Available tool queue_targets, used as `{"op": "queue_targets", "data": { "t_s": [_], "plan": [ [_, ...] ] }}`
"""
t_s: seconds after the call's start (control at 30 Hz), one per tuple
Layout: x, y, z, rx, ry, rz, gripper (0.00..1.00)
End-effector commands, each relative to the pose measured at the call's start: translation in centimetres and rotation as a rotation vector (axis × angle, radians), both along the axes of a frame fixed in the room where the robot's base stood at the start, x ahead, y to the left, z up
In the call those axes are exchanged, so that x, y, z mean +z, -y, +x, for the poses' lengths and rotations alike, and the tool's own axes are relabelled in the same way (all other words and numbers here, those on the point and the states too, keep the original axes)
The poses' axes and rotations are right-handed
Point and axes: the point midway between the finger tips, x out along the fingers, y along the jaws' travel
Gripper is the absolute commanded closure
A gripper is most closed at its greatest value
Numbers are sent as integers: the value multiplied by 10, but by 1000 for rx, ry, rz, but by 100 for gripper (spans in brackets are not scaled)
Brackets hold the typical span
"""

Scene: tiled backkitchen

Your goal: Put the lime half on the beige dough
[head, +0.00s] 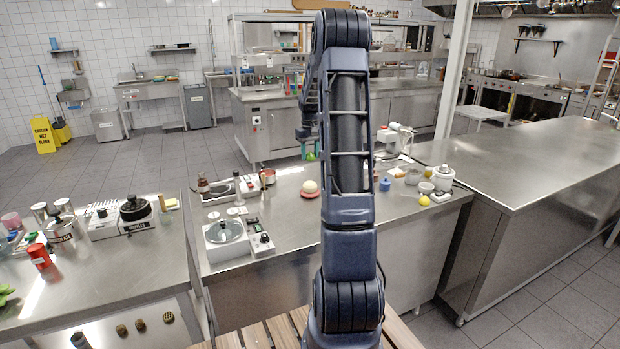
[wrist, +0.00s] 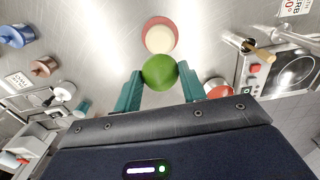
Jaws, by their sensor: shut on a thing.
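The green lime half (wrist: 160,72) sits between the teal fingers of my gripper (wrist: 160,77) in the wrist view, and the gripper is shut on it. Its rounded green side faces the wrist camera; its cut face is hidden. The beige dough (wrist: 160,39) lies on a reddish round plate (wrist: 149,25) just beyond the lime in the picture. The dough also shows in the head view (head: 310,187), on the metal counter. There, my gripper (head: 308,150) hangs above the counter, partly hidden behind my arm.
Left of the dough in the head view is a white appliance (head: 232,188). Right are a blue jar (head: 384,185), a lemon (head: 424,200) and bowls. The counter around the plate is clear.

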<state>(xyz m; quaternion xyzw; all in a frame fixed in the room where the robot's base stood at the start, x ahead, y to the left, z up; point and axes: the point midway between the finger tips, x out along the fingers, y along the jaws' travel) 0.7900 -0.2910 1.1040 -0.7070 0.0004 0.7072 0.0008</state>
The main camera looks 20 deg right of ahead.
Motion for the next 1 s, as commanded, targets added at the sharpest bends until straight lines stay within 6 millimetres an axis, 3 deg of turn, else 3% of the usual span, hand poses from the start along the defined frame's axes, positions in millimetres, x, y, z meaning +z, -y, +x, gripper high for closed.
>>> {"op": "queue_targets", "data": {
  "t_s": [0.1, 0.3, 0.57, 0.83, 1.0],
  "plan": [
    [-27, 0, -1, 0, -3, 1, 82],
    [-59, 0, 0, 1, -1, 0, 82],
    [-74, 0, 0, 1, -1, 0, 82],
    [-108, 0, 0, 1, -2, 0, 82],
    [-110, 0, 0, 1, 1, -1, 82]
  ]
}}
